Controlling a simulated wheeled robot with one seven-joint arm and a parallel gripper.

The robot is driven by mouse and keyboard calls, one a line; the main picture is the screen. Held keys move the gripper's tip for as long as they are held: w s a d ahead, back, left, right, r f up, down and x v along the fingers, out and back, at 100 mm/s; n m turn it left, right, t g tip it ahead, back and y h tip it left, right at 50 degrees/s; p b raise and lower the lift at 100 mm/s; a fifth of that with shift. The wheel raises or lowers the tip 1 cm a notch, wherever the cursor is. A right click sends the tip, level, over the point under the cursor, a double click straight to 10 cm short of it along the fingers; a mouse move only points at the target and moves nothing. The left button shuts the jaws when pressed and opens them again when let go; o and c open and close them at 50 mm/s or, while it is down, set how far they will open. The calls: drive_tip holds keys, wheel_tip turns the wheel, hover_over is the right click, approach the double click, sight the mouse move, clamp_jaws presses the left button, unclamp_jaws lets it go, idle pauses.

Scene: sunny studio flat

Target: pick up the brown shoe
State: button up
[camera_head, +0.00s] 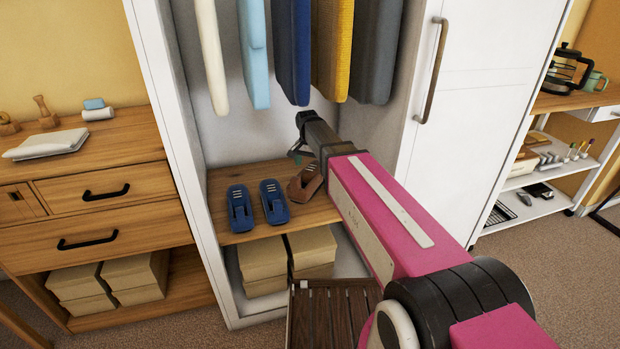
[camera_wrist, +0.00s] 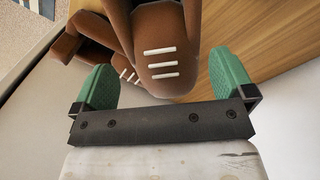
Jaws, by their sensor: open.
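A brown shoe (camera_head: 304,186) rests on the wooden wardrobe shelf, right of a pair of blue shoes; my arm partly hides it in the head view. In the wrist view the brown shoe (camera_wrist: 170,45) with white lace bars reaches into the space between the green fingers. A second brown shoe part (camera_wrist: 85,45) shows beside it at the left, partly hidden. My gripper (camera_wrist: 161,66) is open, with a finger on either side of the near shoe and no clear contact. In the head view my gripper (camera_head: 298,154) is just above the shoe.
The blue shoes (camera_head: 257,204) stand left on the wardrobe shelf (camera_head: 225,180). Clothes (camera_head: 292,50) hang above my arm. Boxes (camera_head: 262,262) sit below the shelf. A white wardrobe door (camera_head: 480,100) stands at right, a slatted wooden piece (camera_head: 330,310) in front, and a wooden dresser (camera_head: 110,205) at left.

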sight(310, 169)
drive_tip(key=shift+s+d+f, duration=0.1)
drive_tip(key=shift+s+f, duration=0.05)
drive_tip(key=shift+f, duration=3.05)
drive_tip(key=c, duration=0.9)
drive_tip(key=shift+r, duration=0.1)
